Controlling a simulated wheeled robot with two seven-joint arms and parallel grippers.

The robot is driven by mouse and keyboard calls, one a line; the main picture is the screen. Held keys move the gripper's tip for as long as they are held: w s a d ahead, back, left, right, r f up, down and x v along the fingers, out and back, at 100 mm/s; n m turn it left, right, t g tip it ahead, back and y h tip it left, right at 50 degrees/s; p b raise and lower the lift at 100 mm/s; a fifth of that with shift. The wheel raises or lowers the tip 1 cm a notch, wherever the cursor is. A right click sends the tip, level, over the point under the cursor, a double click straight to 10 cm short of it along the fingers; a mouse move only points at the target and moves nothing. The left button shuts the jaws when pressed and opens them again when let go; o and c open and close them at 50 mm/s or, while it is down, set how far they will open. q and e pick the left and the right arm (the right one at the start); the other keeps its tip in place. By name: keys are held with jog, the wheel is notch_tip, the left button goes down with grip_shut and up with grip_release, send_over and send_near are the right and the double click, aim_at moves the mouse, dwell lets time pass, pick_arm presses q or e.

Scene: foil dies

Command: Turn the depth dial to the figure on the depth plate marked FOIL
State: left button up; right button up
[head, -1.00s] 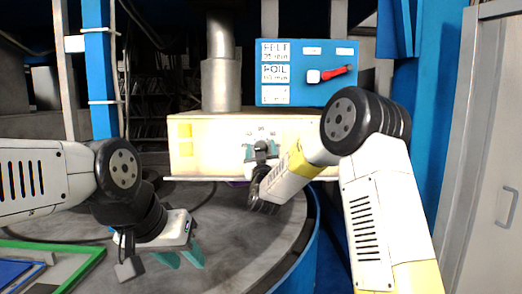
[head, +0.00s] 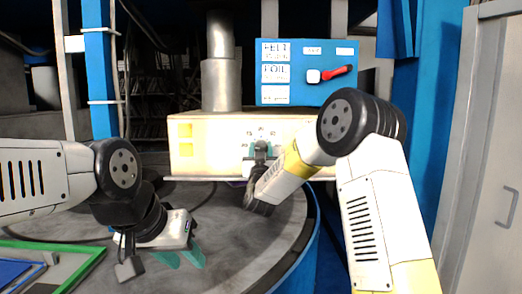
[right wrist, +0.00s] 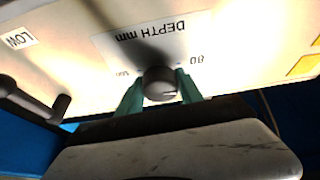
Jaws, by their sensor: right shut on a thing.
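The depth dial (right wrist: 160,84) is a round grey knob on the cream panel, below the upside-down words "DEPTH mm" in the right wrist view. A dark line on its face points toward the right of that view. My right gripper (head: 261,149) is shut on the dial, one teal finger on each side, as the right wrist view (right wrist: 160,90) also shows. The depth plate (head: 275,74) marked FOIL is on the blue board, under the FELT plate (head: 275,50); its figure is too blurred to read. My left gripper (head: 183,257) is open and empty above the round grey table.
The cream machine head (head: 210,150) hangs on a grey column (head: 220,85). A green-edged tray (head: 75,268) lies at the lower left. The grey table (head: 235,240) is otherwise clear.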

jog(key=m+h, duration=0.1)
jog(key=m, duration=0.2)
jog(key=m+h, duration=0.2)
jog(key=m, duration=0.1)
jog(key=shift+g, duration=0.3)
jog(key=m+g+h, duration=0.1)
jog(key=m, duration=0.2)
jog(key=m+h, duration=0.1)
jog(key=m, duration=0.2)
jog(key=shift+a+r+m+g+h, duration=0.1)
jog(key=shift+m+g+h, duration=0.2)
jog(key=shift+g+h, duration=0.1)
jog(key=m+g, duration=0.1)
jog(key=m, duration=0.3)
jog(key=shift+h, duration=0.3)
jog(key=shift+m+g, duration=0.9)
jog(key=shift+m, duration=1.1)
jog(key=o, duration=1.4)
